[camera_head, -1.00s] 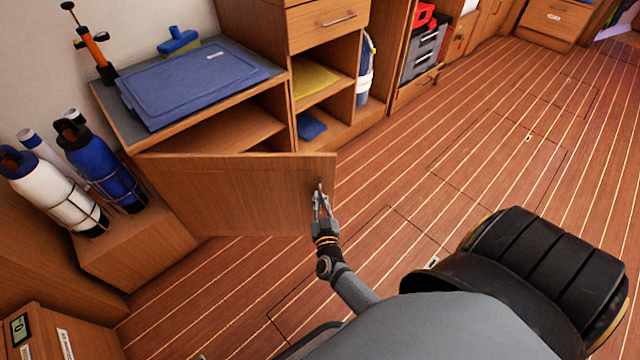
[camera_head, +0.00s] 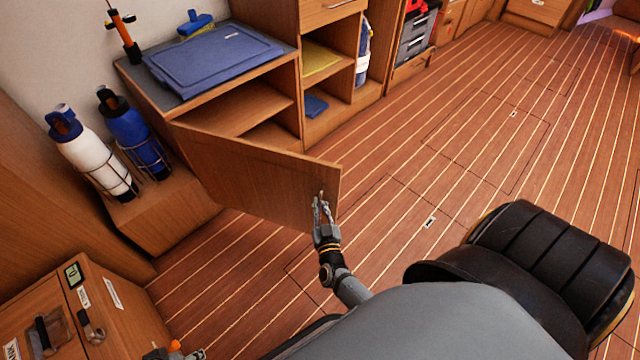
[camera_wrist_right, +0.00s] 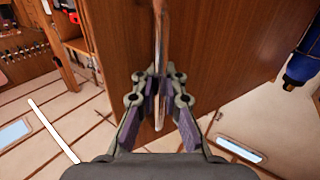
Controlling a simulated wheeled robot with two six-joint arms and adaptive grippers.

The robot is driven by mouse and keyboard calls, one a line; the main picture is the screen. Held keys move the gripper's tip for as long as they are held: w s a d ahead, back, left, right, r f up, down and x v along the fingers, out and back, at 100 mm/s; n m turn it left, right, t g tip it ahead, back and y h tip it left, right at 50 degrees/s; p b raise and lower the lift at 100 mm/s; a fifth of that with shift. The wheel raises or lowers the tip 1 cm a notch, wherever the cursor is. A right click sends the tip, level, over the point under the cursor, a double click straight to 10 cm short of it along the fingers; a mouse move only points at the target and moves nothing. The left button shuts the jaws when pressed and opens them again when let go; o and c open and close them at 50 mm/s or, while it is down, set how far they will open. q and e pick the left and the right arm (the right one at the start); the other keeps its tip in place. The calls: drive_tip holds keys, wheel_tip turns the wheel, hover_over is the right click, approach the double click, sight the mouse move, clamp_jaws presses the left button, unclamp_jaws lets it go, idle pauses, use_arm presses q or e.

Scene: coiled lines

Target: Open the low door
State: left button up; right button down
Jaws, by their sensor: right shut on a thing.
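The low door (camera_head: 250,178) is a brown wooden panel, swung out from the low cabinet (camera_head: 290,112), whose inside shows behind it. Its metal handle (camera_wrist_right: 161,50) is a vertical bar near the door's free edge. My right gripper (camera_head: 320,208) is at that handle. In the right wrist view my right gripper (camera_wrist_right: 160,105) has its fingers on both sides of the bar, shut on it. My left gripper is not in view.
A blue lid (camera_head: 215,60) lies on the cabinet top. A white bottle (camera_head: 92,155) and a blue bottle (camera_head: 135,135) stand in racks left of the door. A wooden box (camera_head: 85,310) stands at the lower left. The plank floor to the right is clear.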

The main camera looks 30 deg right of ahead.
drive_tip(key=shift+s+d+f, duration=0.15)
drive_tip(key=shift+s, duration=0.05)
drive_tip(key=c, duration=1.7)
unclamp_jaws()
drive_tip(key=shift+d, duration=0.1)
drive_tip(key=v, duration=0.7)
drive_tip(key=shift+s, duration=0.3)
drive_tip(key=shift+c, duration=0.3)
